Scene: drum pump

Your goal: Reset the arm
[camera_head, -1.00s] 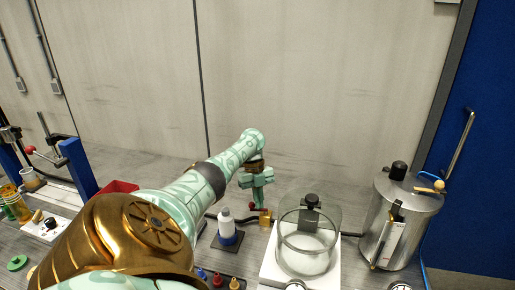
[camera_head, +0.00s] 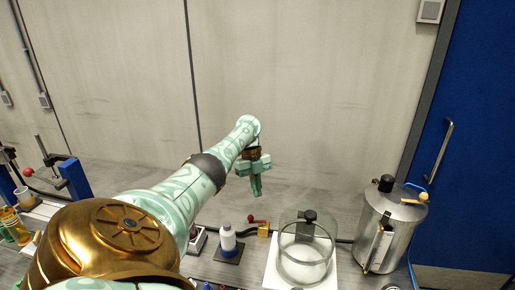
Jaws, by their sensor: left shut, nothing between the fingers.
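My left arm comes in from the lower left and reaches over the bench. Its left gripper (camera_head: 257,188) points down, shut and empty, in the air near the back of the bench. Below it, a brass valve (camera_head: 263,230) with a red-knobbed lever (camera_head: 256,219) sits on the dark hose line; the gripper is apart from it. A clear glass chamber (camera_head: 305,252) stands on a white base to the right. A steel drum (camera_head: 388,232) with a black cap stands further right. My right gripper is not in view.
A blue-framed press (camera_head: 74,180) with a red-knobbed lever stands at the far left. A blue door (camera_head: 475,150) is at the right. The grey wall rises behind the bench.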

